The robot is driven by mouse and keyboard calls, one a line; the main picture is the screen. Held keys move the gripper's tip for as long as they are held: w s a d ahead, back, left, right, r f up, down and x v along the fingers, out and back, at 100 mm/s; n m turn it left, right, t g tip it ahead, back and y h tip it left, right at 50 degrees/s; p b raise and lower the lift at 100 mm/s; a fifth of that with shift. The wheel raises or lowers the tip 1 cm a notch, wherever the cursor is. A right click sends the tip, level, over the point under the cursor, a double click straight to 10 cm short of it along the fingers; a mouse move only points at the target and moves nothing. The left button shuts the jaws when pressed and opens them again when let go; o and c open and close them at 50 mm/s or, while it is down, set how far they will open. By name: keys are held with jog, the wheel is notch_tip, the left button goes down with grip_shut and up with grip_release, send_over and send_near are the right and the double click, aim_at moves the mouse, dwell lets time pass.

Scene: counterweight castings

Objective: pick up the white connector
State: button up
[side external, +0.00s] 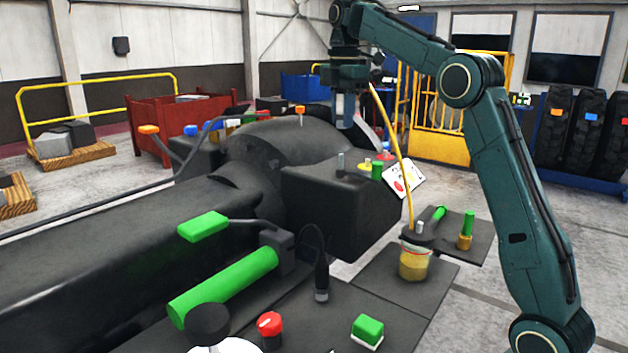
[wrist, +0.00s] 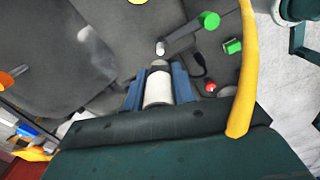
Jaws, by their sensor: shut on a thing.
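My gripper (wrist: 159,92) shows in the wrist view with its two blue fingers on either side of a white cylindrical piece, the white connector (wrist: 158,90). The fingers are shut on it. Its far end has a grey collar, and its near end is hidden behind my gripper's dark body. In the side external view my gripper (side external: 345,112) points down over the large dark casting. The connector cannot be made out there, behind or between the fingers.
A yellow curved hose (side external: 394,150) rises close beside my gripper and also crosses the right of the wrist view (wrist: 243,90). Small knobs and a white tag (side external: 404,178) sit on the casting below. A green handle (side external: 222,285) and red knob (side external: 269,324) are nearer the camera.

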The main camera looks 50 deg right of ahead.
jog(key=shift+r, duration=0.8)
jog(key=shift+s+d, duration=0.1)
jog(key=shift+s, duration=0.05)
jog(key=s+d+f, duration=0.1)
jog(key=s+f, duration=0.5)
jog(key=s, duration=0.3)
jog(key=s+d+f, duration=0.2)
jog(key=s+f, duration=0.5)
jog(key=s, duration=0.2)
jog(key=shift+s+d+f, duration=0.15)
jog(key=shift+s, duration=0.2)
jog(key=shift+f, duration=0.15)
dwell(0.3)
jog(key=shift+f, duration=2.7)
